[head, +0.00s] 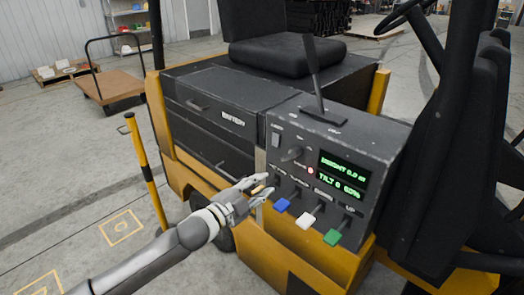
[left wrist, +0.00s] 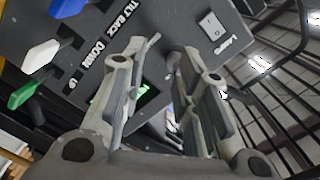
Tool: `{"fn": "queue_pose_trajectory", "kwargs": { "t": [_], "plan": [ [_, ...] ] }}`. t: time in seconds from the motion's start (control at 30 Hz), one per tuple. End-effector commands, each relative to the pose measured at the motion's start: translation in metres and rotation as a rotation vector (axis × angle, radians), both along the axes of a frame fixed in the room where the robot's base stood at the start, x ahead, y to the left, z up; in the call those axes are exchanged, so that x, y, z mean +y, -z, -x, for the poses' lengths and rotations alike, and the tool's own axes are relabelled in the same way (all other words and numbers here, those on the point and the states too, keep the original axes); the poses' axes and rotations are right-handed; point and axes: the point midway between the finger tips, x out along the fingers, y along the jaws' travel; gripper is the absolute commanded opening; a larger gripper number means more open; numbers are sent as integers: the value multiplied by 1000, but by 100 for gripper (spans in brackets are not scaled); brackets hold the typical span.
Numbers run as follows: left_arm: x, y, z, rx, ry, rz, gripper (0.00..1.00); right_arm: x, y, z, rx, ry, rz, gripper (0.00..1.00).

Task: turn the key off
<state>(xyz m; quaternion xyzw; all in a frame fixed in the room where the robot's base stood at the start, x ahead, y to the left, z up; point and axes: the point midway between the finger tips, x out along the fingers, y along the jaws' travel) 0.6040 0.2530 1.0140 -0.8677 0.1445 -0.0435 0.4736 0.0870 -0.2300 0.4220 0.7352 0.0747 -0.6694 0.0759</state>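The dark key knob (head: 291,154) sits on the sloped control panel (head: 385,150) of a yellow and black forklift, left of a lit red lamp (head: 310,170). Its exact angle is hard to make out. My left gripper (head: 262,188) is at the panel's left front edge, below and left of the key and apart from it. In the left wrist view its two fingers (left wrist: 163,58) stand apart, with the panel behind them. I see nothing held between them. The key is not clear in that view. My right gripper is in neither view.
Blue (head: 282,204), white (head: 305,220) and green (head: 332,237) levers stick out below the key, close to my gripper. A lit green display (head: 343,176) is right of the lamp. A tall black lever (head: 313,75) rises behind. A rocker switch (head: 276,137) is left of the key.

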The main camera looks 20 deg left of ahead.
Motion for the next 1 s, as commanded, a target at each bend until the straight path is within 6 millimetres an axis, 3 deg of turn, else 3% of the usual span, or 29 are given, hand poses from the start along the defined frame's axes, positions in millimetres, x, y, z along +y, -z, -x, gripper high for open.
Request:
{"fn": "queue_pose_trajectory", "kwargs": {
  "t": [0.03, 0.2, 0.37, 0.8, 1.0],
  "plan": [
    [-7, -22, 3, -33, 24, -16, 29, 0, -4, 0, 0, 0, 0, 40],
    [-18, -46, 5, -78, 55, -35, 29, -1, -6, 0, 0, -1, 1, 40],
    [-23, -48, -9, -80, 54, -33, 29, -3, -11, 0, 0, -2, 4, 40],
    [-47, -47, -76, -76, 53, -32, 29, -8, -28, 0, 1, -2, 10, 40],
    [-53, -46, -91, -77, 54, -33, 29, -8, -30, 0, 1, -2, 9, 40]
  ]
}}
